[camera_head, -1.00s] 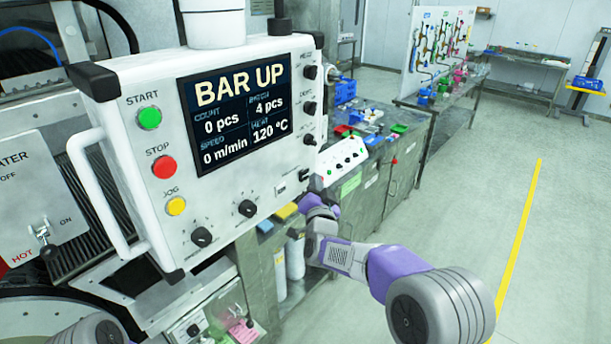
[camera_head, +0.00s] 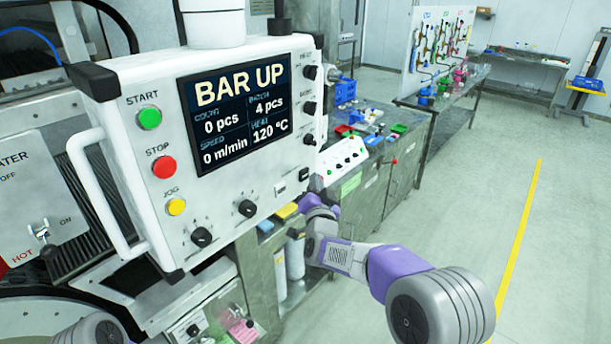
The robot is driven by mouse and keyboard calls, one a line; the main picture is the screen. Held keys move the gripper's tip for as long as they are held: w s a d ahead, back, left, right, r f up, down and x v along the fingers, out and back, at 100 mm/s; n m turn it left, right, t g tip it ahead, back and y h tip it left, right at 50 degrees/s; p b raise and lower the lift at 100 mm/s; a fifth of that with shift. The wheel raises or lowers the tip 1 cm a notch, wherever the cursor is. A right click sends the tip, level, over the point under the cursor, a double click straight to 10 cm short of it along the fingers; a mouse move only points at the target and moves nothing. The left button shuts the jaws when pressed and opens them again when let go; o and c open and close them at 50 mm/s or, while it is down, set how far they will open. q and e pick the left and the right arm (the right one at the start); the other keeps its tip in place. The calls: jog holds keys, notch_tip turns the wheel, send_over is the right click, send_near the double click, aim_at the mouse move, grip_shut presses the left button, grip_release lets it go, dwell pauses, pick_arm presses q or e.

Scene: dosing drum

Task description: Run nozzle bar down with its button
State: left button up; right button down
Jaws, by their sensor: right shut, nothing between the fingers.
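The white control panel (camera_head: 222,215) hangs in front of me, and its screen (camera_head: 240,112) reads BAR UP. Its front has a green START button (camera_head: 149,117), a red STOP button (camera_head: 164,167) and a yellow JOG button (camera_head: 176,207). Black knobs line its right and lower edges. I cannot tell which control is the nozzle bar's button. My right gripper (camera_head: 316,184) is small and partly hidden beside the panel's lower right corner. It is shut and empty; whether it touches the panel is unclear. My left gripper is out of view. The nozzle bar is not clearly visible.
A white box with black knobs (camera_head: 345,161) stands on a cluttered grey bench (camera_head: 372,190) behind my right gripper. Open floor with a yellow line (camera_head: 518,240) lies to the right.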

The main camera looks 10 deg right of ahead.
dwell(0.5)
jog(key=shift+w+a, duration=0.25)
jog(key=shift+w, duration=0.1)
